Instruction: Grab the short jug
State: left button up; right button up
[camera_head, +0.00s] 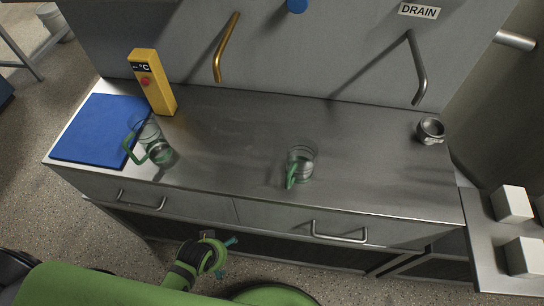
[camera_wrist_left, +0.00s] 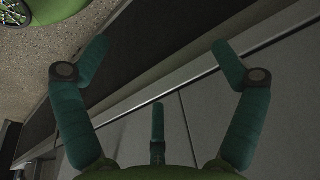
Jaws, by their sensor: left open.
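Two clear glass jugs with green handles stand on the steel counter (camera_head: 235,130). One jug (camera_head: 301,160) is near the middle and looks the shorter. The other jug (camera_head: 151,133) is at the left, by the blue mat, and looks taller. My left gripper (camera_head: 229,258) is low in the head view, in front of the counter's drawers and apart from both jugs. In the left wrist view its teal fingers (camera_wrist_left: 158,48) are spread wide with nothing between them. No jug shows in that view. My right gripper is not in view.
A blue mat (camera_head: 95,128) and a yellow temperature device (camera_head: 152,82) are at the counter's left. A small metal cup (camera_head: 430,130) stands at the right end. White blocks (camera_head: 511,203) sit on a side table. The counter between the jugs is clear. Drawer handles (camera_head: 340,233) stick out in front.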

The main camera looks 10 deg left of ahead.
pick_arm(q)
jog(key=w+d+r+t+h, duration=0.1)
jog(key=w+r, duration=0.1)
jog(key=r, duration=0.8)
jog(key=w+d+r+t, duration=0.2)
jog(key=r, duration=0.9)
jog(key=w+d+r, duration=0.1)
jog(key=w+d+r+m+t+h, duration=0.1)
jog(key=w, duration=0.1)
jog(key=w+d+r+m+p, duration=0.1)
jog(key=shift+w+d+t+h, duration=0.15)
jog(key=shift+d+t+h, duration=0.15)
jog(key=shift+t+h, duration=0.1)
jog(key=m+t+h, duration=0.2)
jog(key=m+h, duration=0.2)
jog(key=h, duration=0.2)
send_near(298, 168)
jog(key=x, duration=0.4)
jog(key=shift+w+a+f, duration=0.2)
jog(key=shift+a+f, duration=0.05)
jog(key=shift+w+d, duration=0.45)
jog(key=shift+d, duration=0.05)
jog(key=x, duration=0.3)
jog(key=f+p+x, duration=0.1)
jog(key=x, duration=0.2)
jog(key=shift+s+a, duration=0.15)
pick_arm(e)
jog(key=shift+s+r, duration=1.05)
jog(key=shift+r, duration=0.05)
